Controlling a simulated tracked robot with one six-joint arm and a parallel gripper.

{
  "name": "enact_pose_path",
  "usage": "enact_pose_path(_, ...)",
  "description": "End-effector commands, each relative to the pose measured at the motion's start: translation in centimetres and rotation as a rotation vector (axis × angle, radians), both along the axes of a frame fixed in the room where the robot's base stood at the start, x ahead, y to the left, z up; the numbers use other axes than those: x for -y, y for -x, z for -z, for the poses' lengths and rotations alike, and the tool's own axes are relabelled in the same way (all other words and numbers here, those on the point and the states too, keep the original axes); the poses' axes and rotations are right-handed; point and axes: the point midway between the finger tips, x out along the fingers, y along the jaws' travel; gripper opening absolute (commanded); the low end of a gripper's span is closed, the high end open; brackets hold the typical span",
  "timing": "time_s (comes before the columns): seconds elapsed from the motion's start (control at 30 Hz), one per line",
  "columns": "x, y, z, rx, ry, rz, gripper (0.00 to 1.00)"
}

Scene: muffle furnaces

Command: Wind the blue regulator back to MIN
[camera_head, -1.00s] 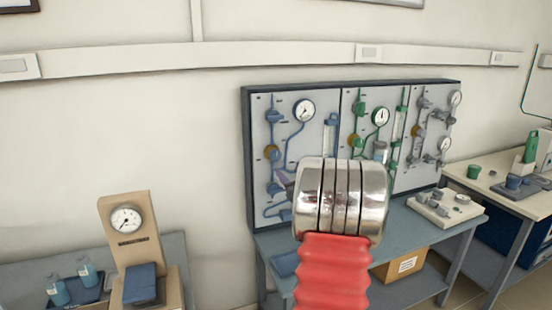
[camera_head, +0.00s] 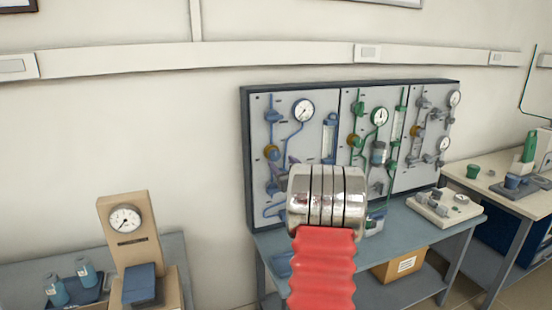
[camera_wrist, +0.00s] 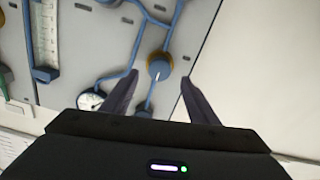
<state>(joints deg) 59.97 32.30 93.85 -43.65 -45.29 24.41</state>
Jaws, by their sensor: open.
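The blue regulator (camera_head: 271,152) is a blue knob with a brass-coloured ring, on the left section of the wall panel in the head view. In the wrist view the regulator (camera_wrist: 160,67) shows face-on with a short white mark on its lower edge. My gripper (camera_wrist: 159,77) is open, its two dark fingers on either side of the knob in the picture, with visible gaps. I cannot tell how far the fingertips are from the knob. In the head view my arm hides most of the gripper. MIN lettering is not legible.
A pressure gauge (camera_head: 303,110) and blue pipes (camera_wrist: 130,58) sit close to the regulator. A blue flowmeter (camera_head: 329,138) stands to its right. Green and grey panel sections lie further right. A blue-grey bench (camera_head: 410,236) is below the panel.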

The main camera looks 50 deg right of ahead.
Motion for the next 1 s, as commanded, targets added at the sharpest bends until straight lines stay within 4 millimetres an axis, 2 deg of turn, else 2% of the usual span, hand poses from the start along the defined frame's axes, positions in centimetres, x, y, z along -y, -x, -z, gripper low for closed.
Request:
enact_pose_path(0.3,2.1,-3.5,0.0,0.0,0.0,0.0,0.54)
enact_pose_path(0.53,3.3,-5.4,0.0,0.001,-0.001,0.001,0.54)
enact_pose_path(0.7,3.7,-6.1,0.0,0.0,0.001,0.001,0.54)
enact_pose_path(1.0,3.7,-6.1,0.0,-0.001,0.0,0.002,0.53)
